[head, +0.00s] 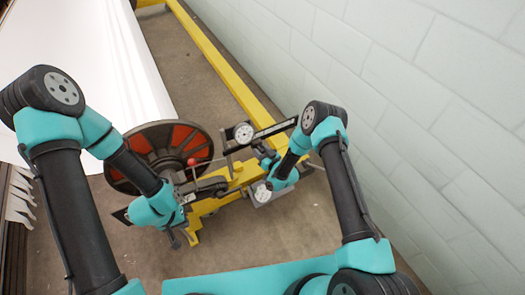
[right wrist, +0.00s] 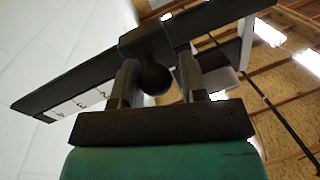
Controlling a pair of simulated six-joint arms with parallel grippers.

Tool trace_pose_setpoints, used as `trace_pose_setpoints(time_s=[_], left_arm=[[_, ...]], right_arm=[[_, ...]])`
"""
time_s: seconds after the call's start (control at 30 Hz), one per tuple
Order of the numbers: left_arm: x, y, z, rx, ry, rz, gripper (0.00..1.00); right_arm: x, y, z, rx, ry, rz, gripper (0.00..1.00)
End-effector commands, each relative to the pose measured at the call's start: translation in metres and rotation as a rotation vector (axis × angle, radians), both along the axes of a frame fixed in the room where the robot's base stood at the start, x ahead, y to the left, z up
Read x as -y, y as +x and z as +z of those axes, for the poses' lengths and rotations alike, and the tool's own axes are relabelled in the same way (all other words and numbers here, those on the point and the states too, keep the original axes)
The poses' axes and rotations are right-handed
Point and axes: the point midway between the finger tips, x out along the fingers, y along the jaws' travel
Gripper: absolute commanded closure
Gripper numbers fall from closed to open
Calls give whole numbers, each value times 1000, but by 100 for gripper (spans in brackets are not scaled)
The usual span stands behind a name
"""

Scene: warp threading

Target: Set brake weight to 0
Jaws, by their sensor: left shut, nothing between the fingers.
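The dark brake lever bar (head: 276,128) with a white scale strip slants up to the right beside the wall. In the right wrist view the bar (right wrist: 215,18) and its scale (right wrist: 80,103) run across the top. A dark block, the brake weight (right wrist: 147,42), sits around the bar with a round knob (right wrist: 155,79) below it. My right gripper (right wrist: 157,85) has one finger on each side of the knob; whether they press on it is unclear. My left gripper (head: 222,185) is shut and empty near the yellow frame, low and left of the weight.
A round dial (head: 244,132) stands at the bar's left end, and a second dial (head: 262,194) is lower. A red-tipped lever (head: 193,162) is near my left wrist. The red-and-black wheel (head: 160,150) stands left, the yellow rail (head: 225,70) behind. The block wall (head: 420,120) limits the right.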

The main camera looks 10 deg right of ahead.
Motion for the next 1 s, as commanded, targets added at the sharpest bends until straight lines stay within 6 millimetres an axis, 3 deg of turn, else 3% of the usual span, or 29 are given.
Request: trace_pose_setpoints(time_s=[0.2, 0.57, 0.77, 1.0], left_arm=[[0, 0, 0, 0, 0, 0, 100], [0, 0, 0, 0, 0, 0, 100], [0, 0, 0, 0, 0, 0, 100], [0, 0, 0, 0, 0, 0, 100]], right_arm=[[-2, -1, -1, -2, 0, 5, 45], [2, -3, -1, -2, 0, -1, 44], [14, -21, -1, -5, -1, -1, 44], [37, -59, -1, -6, 0, -2, 44]])
